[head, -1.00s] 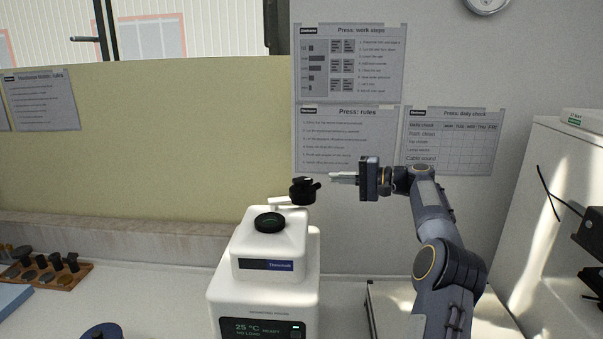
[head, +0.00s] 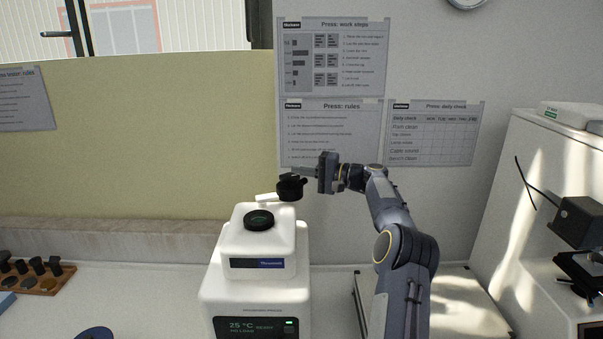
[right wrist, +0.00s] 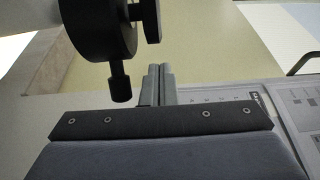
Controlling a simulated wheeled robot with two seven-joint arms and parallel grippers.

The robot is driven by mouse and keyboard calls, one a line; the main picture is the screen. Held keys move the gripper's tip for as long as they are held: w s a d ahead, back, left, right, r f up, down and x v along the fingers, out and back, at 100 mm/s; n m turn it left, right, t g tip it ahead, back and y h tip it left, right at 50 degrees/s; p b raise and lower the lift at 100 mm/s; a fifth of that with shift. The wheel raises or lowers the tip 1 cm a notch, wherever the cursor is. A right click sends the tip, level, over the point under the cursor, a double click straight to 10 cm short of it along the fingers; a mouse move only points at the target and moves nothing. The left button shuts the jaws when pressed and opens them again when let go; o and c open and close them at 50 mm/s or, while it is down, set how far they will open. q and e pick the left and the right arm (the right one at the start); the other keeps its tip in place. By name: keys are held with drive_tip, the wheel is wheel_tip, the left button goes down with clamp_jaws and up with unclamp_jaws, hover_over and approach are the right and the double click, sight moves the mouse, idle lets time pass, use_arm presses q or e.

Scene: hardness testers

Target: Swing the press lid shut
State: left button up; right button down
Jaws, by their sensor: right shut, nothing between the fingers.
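The white mounting press (head: 256,292) stands on the bench with a lit display on its front. A round dark opening (head: 259,220) on its top is uncovered. The press lid (head: 291,187), a black round head on a short white arm, is swung aside to the back right of that opening. My right gripper (head: 303,171) is shut and empty, its fingertips just behind and beside the lid. In the right wrist view the lid (right wrist: 96,28) looms large at the upper left, a small black knob hanging near the shut fingertips (right wrist: 159,85). I cannot tell whether they touch. My left gripper is out of view.
A wooden rack (head: 40,276) with several dark pieces is at the far left. A white machine (head: 505,225) with a dark instrument (head: 580,235) beside it stands at the right. Posters hang on the wall behind. The bench left of the press is mostly clear.

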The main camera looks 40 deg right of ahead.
drive_tip(key=shift+s+a, duration=0.75)
drive_tip(key=shift+s, duration=0.05)
